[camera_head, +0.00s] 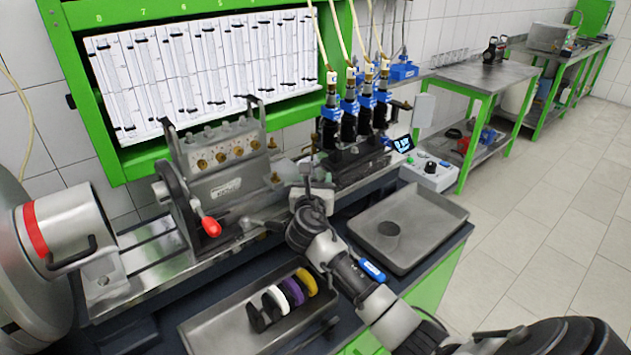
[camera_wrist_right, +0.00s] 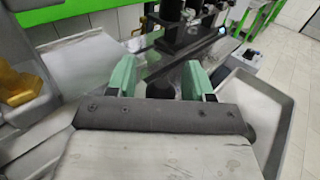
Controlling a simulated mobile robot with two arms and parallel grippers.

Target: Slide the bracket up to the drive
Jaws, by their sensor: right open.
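The bracket (camera_head: 180,205), a grey upright plate with a red-tipped lever (camera_head: 210,226), stands on the metal bench rail. A grey pump block with brass fittings (camera_head: 222,155) is at it. The drive (camera_head: 62,225), a large silver cylinder with a red band, is at the far left, with a stretch of bare rail between it and the bracket. My right gripper (camera_head: 308,185) is to the right of the bracket, above the bench and apart from the bracket. In the wrist view its green-padded fingers (camera_wrist_right: 160,80) are spread, with nothing seen held. My left gripper is out of view.
A tray (camera_head: 215,325) with black, white, purple and yellow pieces lies in front of the rail. Injectors with blue fittings (camera_head: 350,108) and hoses stand behind my gripper. A control box (camera_head: 428,172) is beyond.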

